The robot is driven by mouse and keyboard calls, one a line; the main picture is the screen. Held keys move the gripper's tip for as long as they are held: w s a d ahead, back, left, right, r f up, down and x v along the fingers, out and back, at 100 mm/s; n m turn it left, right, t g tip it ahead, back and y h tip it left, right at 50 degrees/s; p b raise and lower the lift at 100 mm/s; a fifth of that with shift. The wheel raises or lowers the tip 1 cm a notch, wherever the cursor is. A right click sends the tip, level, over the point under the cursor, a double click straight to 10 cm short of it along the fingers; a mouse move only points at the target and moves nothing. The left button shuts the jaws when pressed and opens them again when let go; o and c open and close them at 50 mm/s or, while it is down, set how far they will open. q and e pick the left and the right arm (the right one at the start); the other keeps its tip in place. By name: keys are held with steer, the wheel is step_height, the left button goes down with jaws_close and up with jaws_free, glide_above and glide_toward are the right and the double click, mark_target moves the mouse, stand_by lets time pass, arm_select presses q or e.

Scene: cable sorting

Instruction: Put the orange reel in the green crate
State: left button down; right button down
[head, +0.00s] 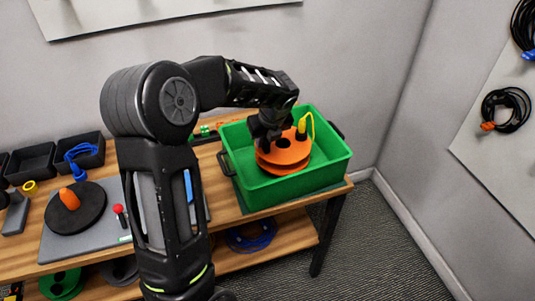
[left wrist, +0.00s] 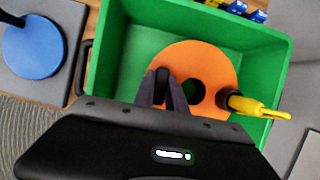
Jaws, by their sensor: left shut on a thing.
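The orange reel (head: 285,158) is within the walls of the green crate (head: 318,184) at the right end of the table. A yellow plug with a black part sticks up at the reel's right side. My left gripper (head: 264,140) reaches down from above and is shut on the reel near its hub. In the left wrist view, the fingers (left wrist: 168,92) are at the left of the dark centre hole of the orange reel (left wrist: 212,65). The green crate (left wrist: 262,45) surrounds it. I cannot tell whether the reel touches the crate floor. My right gripper is not in view.
A black disc with an orange handle (head: 75,208) stands on a grey mat at the left. Black bins (head: 32,160) line the back, one with a blue cable. Reels and cables lie on the lower shelf. Cables hang on the right wall board.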

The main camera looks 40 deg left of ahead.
mark_target(264, 153)
arm_select(q)
steer(key=shift+f, duration=0.6)
steer(key=shift+f, duration=1.85)
steer(key=shift+f, duration=0.15)
steer(key=c, duration=1.4)
jaws_free()
steer(key=shift+o, duration=0.2)
steer(key=v, duration=1.2)
steer(key=shift+s, duration=0.1)
